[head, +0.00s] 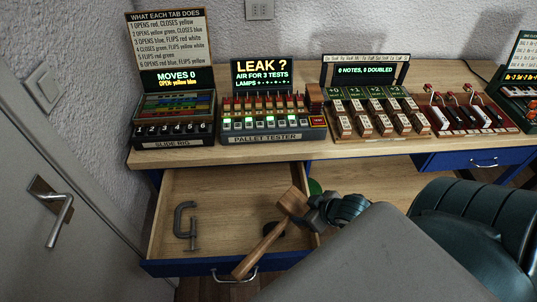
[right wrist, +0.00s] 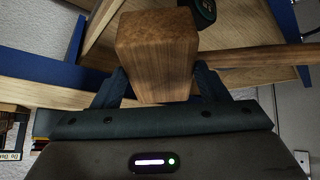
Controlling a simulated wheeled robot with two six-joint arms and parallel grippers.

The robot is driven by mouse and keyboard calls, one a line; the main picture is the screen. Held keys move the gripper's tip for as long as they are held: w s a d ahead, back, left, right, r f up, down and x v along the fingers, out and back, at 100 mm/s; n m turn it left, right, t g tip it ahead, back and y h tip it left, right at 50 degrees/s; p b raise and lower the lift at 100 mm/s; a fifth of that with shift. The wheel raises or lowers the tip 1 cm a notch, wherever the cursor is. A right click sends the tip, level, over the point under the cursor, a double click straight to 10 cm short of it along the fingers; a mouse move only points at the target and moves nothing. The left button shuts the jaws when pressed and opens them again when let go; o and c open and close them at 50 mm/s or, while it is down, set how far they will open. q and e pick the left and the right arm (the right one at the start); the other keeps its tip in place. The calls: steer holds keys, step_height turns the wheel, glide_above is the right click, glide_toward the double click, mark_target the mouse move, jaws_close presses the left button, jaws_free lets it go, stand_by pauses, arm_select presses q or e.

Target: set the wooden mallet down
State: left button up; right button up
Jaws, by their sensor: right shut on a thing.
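The wooden mallet (head: 262,248) is in my right gripper (head: 314,210), over the right front part of the open drawer (head: 225,190). The gripper is shut on the block-shaped mallet head, and the handle slants down to the left across the drawer's front edge. In the right wrist view the mallet head (right wrist: 157,50) fills the space between the fingers (right wrist: 157,92), and the handle runs off to the right. Whether the mallet touches the drawer cannot be told. My left gripper is not in view.
A grey C-clamp (head: 184,225) lies in the drawer's left part; a dark item (head: 272,230) lies partly hidden behind the mallet. The drawer's middle is bare. The bench above holds the slide rig (head: 172,132), pallet tester (head: 268,130) and key models (head: 378,118).

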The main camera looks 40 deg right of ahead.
steer(key=w+p, duration=0.2)
steer(key=w, duration=0.8)
steer(key=w+f, duration=0.1)
steer(key=f, duration=0.2)
steer(key=w+f, duration=0.1)
steer(key=f, duration=0.2)
steer(key=w+a+f, duration=0.1)
steer(key=w+f, duration=0.1)
steer(key=f, duration=0.1)
steer(key=shift+f+p, duration=0.35)
steer(key=shift+w+f+p, duration=0.1)
steer(key=shift+w+p, duration=0.2)
steer(key=shift+p, duration=0.1)
steer(key=w+g+p, duration=0.2)
steer(key=g+p, duration=0.1)
steer(key=shift+a+r, duration=0.15)
steer(key=shift+r, duration=0.1)
steer(key=shift+f+g, duration=0.3)
steer(key=shift+s+f, duration=0.1)
steer(key=shift+f, duration=0.7)
steer(key=o, duration=1.3)
